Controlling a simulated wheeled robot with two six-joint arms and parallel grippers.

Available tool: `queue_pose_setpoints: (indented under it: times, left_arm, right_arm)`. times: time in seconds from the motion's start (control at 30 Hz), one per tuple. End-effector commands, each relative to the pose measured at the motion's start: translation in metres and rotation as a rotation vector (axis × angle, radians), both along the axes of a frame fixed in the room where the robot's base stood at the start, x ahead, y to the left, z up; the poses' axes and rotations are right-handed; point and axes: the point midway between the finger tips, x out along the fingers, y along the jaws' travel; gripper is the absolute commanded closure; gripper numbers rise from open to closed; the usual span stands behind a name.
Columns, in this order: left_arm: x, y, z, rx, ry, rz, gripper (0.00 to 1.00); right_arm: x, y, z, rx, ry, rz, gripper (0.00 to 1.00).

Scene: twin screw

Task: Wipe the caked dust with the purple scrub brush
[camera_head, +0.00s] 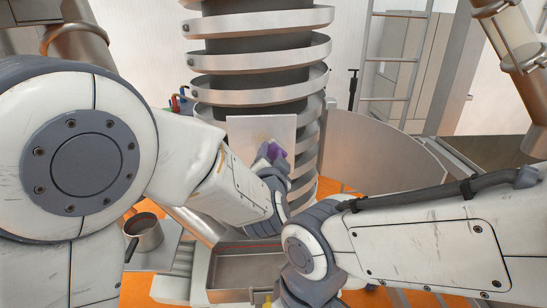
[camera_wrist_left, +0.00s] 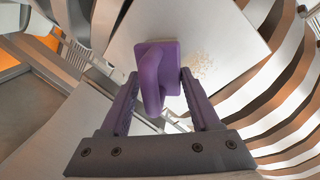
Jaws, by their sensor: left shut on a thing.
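The purple scrub brush (camera_head: 278,151) is held by my left gripper (camera_head: 271,157) in front of a pale upright panel (camera_head: 246,131). In the left wrist view the purple brush (camera_wrist_left: 153,82) is between the two fingers of my left gripper (camera_wrist_left: 159,76), which is shut on it. The caked dust (camera_wrist_left: 201,66) is a speckled tan patch on the panel (camera_wrist_left: 228,40), just right of the brush. I cannot tell whether the brush touches the panel. My right arm comes in from the right; its gripper is out of view.
A large metal screw column (camera_head: 258,55) with spiral flights stands behind the panel. A metal tray (camera_head: 235,271) is below my left gripper. A curved metal plate (camera_head: 375,150) and a ladder (camera_head: 395,60) are at right.

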Motion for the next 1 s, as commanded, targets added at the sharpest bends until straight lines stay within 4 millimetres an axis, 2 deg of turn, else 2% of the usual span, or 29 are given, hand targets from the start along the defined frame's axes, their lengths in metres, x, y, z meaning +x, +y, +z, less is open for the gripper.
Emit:
queue_pose_setpoints:
  times: [0.5, 0.67, 0.87, 1.0]
  left_arm:
    - [0.002, 0.041, 0.000, -0.003, -0.005, 0.007, 0.89]
    - [0.002, 0.042, 0.004, -0.003, -0.005, 0.006, 0.89]
    - [0.001, 0.041, 0.019, -0.004, -0.007, 0.005, 0.89]
    - [0.000, 0.037, 0.018, -0.003, -0.005, 0.003, 0.89]
  right_arm:
    - [0.000, 0.000, -0.013, 0.000, 0.000, 0.000, 0.70]
    - [0.000, 0.000, -0.010, 0.000, 0.000, 0.000, 0.70]
    - [0.000, 0.000, 0.003, 0.000, 0.000, 0.000, 0.70]
    - [0.000, 0.000, 0.004, 0.000, 0.000, 0.000, 0.70]
